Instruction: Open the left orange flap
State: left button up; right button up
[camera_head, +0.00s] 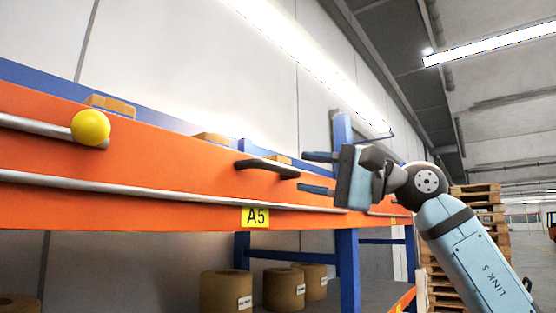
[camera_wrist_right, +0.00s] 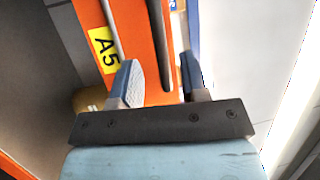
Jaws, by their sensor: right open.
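The orange flap (camera_head: 150,160) is a long orange panel across the front of a blue-framed rack, and it looks closed. A black bar handle (camera_head: 268,167) is fixed on it, above a yellow A5 label (camera_head: 255,217). My right gripper (camera_head: 304,172) is open and empty, just right of the handle, its two fingers pointing left. The handle's right end lies at the gap between the fingertips. In the right wrist view the handle (camera_wrist_right: 161,45) runs between the open fingers without visible contact. My left gripper is out of view.
A yellow ball (camera_head: 90,127) sits at the end of a silver rail on the left. A long silver rail (camera_head: 150,191) runs along the panel's lower part. Brown rolls (camera_head: 226,291) stand on the shelf below. Wooden pallets (camera_head: 478,208) are stacked behind my right arm.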

aim_at(284, 169)
jog(key=p+x, duration=0.1)
jog(key=x, duration=0.3)
jog(key=shift+a+r, duration=0.15)
jog(key=shift+a, duration=0.1)
jog(key=shift+w+a, duration=0.2)
jog(key=shift+a, duration=0.45)
grip_shut()
